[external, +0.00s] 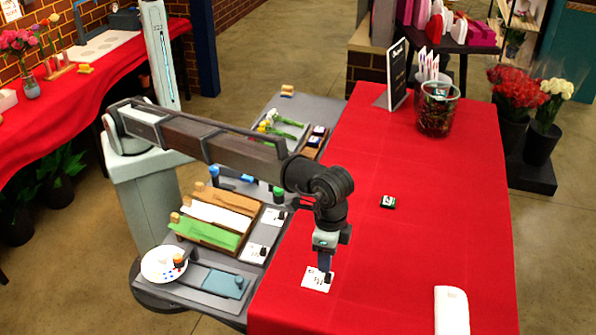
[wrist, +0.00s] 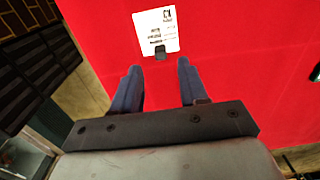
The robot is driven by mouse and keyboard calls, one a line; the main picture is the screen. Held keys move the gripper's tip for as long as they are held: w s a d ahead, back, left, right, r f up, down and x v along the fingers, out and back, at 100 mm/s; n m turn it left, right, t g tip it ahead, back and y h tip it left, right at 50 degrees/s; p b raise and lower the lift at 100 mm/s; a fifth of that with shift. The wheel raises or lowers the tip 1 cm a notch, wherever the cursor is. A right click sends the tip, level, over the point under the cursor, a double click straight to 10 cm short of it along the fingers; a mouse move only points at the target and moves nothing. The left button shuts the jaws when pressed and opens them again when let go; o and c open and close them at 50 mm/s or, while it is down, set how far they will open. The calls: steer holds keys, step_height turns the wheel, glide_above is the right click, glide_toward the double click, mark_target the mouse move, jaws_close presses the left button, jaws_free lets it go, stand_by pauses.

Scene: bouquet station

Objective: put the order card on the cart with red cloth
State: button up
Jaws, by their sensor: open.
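A white order card (external: 318,279) with dark print and a small black tab lies flat on the red cloth (external: 400,255), close to its left edge. The card also shows in the wrist view (wrist: 157,25), with its black tab (wrist: 160,52) facing me. My gripper (external: 325,265) points down right at the card's tab end. In the wrist view my gripper (wrist: 158,70) has its two blue fingers spread apart, with nothing between them. The tab appears just beyond the gap between the fingertips. In the external view the fingers cover part of the card.
The grey cart (external: 215,300) on the left holds two similar cards (external: 253,253), wrapping rolls (external: 215,215) and a white plate (external: 163,264). On the red cloth are a small dark block (external: 388,202), a white object (external: 451,310), a glass container (external: 437,110) and a sign (external: 397,75). Mid-cloth is mostly clear.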

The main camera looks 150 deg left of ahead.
step_height(320, 180, up, 6)
stand_by(0.4)
steer(key=shift+r, duration=0.1)
